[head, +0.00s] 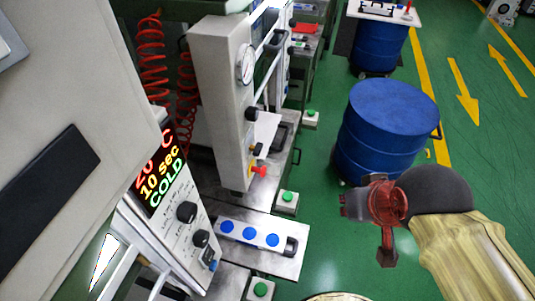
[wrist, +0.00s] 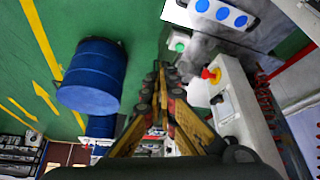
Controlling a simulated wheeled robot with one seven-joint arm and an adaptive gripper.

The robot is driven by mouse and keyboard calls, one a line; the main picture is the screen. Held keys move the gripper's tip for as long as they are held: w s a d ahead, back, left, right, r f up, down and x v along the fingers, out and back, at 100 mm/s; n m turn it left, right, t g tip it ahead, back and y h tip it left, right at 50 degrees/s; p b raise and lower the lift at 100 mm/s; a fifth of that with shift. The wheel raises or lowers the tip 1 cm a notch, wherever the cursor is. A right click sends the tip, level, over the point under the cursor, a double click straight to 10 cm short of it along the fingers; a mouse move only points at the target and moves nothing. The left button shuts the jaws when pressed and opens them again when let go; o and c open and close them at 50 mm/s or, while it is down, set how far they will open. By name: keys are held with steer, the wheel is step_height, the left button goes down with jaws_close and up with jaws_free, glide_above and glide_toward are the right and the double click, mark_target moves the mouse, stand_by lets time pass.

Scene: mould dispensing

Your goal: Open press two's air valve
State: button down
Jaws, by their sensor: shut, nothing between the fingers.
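A red valve handle with a yellow part (head: 257,170) sits low on the upright grey panel (head: 222,100), below a round gauge (head: 245,64) and dark knobs. It also shows in the wrist view (wrist: 211,75), right of my fingertips. No label shows which press it belongs to, and I cannot tell its exact setting. My gripper (head: 352,204) is to the right of the panel over the green floor, apart from the valve. In the wrist view its fingers (wrist: 161,68) come together with nothing between them.
A metal shelf (head: 229,272) holds a white block with blue discs (head: 250,234). Green buttons stand beside it, one near the shelf corner (head: 287,197). A blue drum (head: 388,128) stands behind my gripper. A control box with a lit display (head: 162,175) is at left.

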steer(key=m+y, duration=1.3)
steer(key=m, duration=0.9)
glide_toward(255, 149)
steer(key=d+f, duration=0.4)
steer(key=shift+s+g, duration=0.2)
steer(key=shift+g, duration=0.2)
steer(key=b+x, duration=0.1)
steer(key=x, duration=0.9)
steer(key=shift+b, duration=0.4)
